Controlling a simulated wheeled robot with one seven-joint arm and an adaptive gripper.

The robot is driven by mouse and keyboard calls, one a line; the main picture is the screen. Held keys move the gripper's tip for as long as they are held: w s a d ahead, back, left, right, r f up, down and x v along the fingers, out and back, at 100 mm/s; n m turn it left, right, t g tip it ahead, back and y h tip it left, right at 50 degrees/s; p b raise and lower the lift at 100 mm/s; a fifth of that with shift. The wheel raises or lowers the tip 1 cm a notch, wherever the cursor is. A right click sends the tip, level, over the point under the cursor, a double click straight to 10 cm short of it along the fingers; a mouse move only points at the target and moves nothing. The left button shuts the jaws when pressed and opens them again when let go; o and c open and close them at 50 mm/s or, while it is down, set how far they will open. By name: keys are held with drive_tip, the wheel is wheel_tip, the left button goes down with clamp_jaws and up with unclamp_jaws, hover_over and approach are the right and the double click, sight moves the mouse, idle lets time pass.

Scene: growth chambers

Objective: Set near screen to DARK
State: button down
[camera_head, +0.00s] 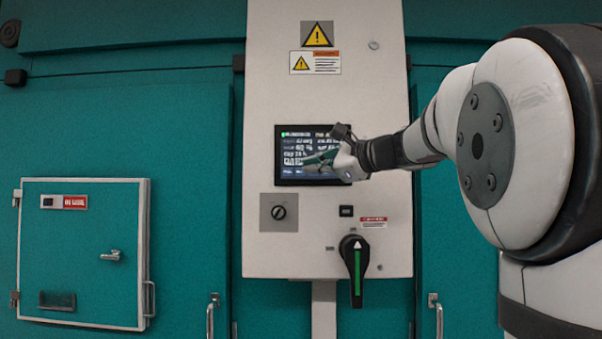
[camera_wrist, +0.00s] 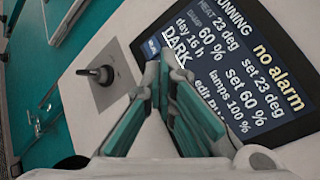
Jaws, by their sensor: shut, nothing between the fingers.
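The near screen (camera_head: 292,146) is a dark touch panel on the pale control cabinet. In the wrist view the screen (camera_wrist: 235,62) appears tilted and reads "RUNNING", "no alarm", "23 deg", "60 %" and "lamps 100 %". The word DARK (camera_wrist: 176,43) shows in its lower-left part, beside a small blue patch (camera_wrist: 152,47). My gripper (camera_head: 308,161) is shut and empty in front of the screen's lower part. In the wrist view its fingertips (camera_wrist: 166,62) lie just below the word DARK. I cannot tell whether they touch the glass. The fingers hide part of the screen's lower edge.
A key switch (camera_head: 279,212) sits below left of the screen. A black rotary handle with a green stripe (camera_head: 357,262) is below right. Warning labels (camera_head: 317,34) are above. A teal hatch (camera_head: 82,250) is at left, with teal doors on both sides.

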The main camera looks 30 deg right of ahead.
drive_tip(key=s+a, duration=0.1)
drive_tip(key=s, duration=0.1)
drive_tip(key=s+a, duration=0.1)
drive_tip(key=s, duration=0.1)
drive_tip(key=shift+a, duration=0.4)
idle(0.6)
drive_tip(key=s+a+f+n+g, duration=0.4)
drive_tip(key=s+a+f+n, duration=0.15)
drive_tip(key=a+f, duration=0.35)
drive_tip(key=s+a+f+n+g, duration=0.3)
drive_tip(key=s+a+f+n, duration=0.25)
drive_tip(key=a+f, duration=0.4)
drive_tip(key=s+f+n+g+h, duration=0.3)
drive_tip(key=s+f+n+g, duration=0.1)
drive_tip(key=s+f+n, duration=0.8)
wheel_tip(320, 180, down, 4)
drive_tip(key=shift+s+a+r+n+h, duration=0.15)
drive_tip(key=shift+s+n+h, duration=0.2)
drive_tip(key=shift+s, duration=0.65)
